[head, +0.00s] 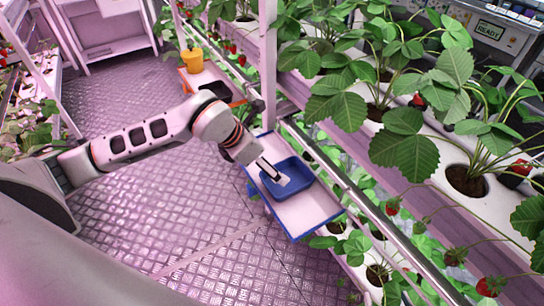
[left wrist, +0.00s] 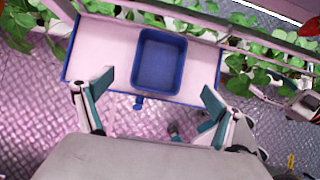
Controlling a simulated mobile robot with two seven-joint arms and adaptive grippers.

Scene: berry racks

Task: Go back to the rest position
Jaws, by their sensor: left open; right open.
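My left gripper (head: 275,175) reaches in from the left, over a blue bin (head: 297,187). In the left wrist view its two fingers (left wrist: 158,84) are spread wide with nothing between them held. The bin (left wrist: 160,62) looks empty and sits on a white shelf with a blue rim (head: 308,215). The shelf (left wrist: 104,45) fills the upper middle of the left wrist view. From these views I cannot tell whether the fingers touch the bin.
Strawberry plants (head: 405,140) in a white planter rack (head: 430,180) line the right side, with red berries hanging over its edge. Another rack stands at far left. The patterned floor (head: 190,225) between is clear.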

